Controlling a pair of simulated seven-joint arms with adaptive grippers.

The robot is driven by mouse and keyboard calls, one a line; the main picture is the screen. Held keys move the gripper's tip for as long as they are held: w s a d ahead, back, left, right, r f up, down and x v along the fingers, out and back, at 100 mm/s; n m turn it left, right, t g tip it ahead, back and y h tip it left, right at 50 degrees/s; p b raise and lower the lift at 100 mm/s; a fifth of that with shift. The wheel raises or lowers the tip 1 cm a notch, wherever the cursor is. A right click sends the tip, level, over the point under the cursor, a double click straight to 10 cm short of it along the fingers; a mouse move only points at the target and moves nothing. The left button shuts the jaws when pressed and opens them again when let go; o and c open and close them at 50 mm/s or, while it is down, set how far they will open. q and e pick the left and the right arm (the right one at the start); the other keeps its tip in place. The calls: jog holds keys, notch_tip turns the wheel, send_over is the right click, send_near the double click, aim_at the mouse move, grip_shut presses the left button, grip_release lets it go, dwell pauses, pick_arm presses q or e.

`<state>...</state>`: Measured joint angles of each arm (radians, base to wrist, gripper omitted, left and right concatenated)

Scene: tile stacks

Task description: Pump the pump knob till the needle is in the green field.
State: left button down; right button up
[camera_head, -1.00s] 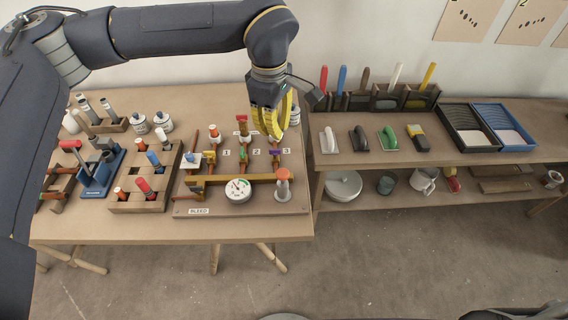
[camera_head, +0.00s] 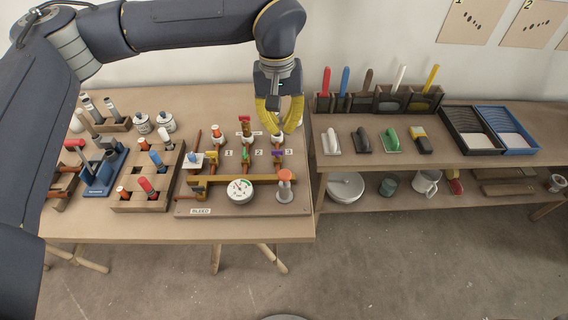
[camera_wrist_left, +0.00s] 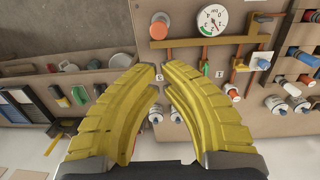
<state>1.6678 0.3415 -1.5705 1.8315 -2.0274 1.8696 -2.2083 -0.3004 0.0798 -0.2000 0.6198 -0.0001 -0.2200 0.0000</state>
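The pump knob (camera_head: 285,175) is orange on a pale post, at the front right of the wooden pipe board (camera_head: 255,210). It also shows in the left wrist view (camera_wrist_left: 159,26). The round white gauge (camera_head: 239,191) is left of the knob, with a green field at its upper right; it shows upside down in the left wrist view (camera_wrist_left: 212,20). The needle is too small to place surely against the green. My left gripper (camera_head: 281,130) is open and empty, with curved yellow fingers over the back right of the board, behind and apart from the knob. My right gripper is out of view.
Several coloured valves stand on pipes behind the gauge, by labels 1, 2 and 3. A block with pegs (camera_head: 133,200) and a blue stand (camera_head: 103,178) are to the left. A shelf (camera_head: 450,150) with trowels and trays is to the right.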

aim_at(285, 181)
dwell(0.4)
pick_arm(q)
jog(key=f, duration=1.4)
jog(key=shift+s+d, duration=0.25)
jog(key=shift+s, duration=0.05)
jog(key=shift+d, duration=0.1)
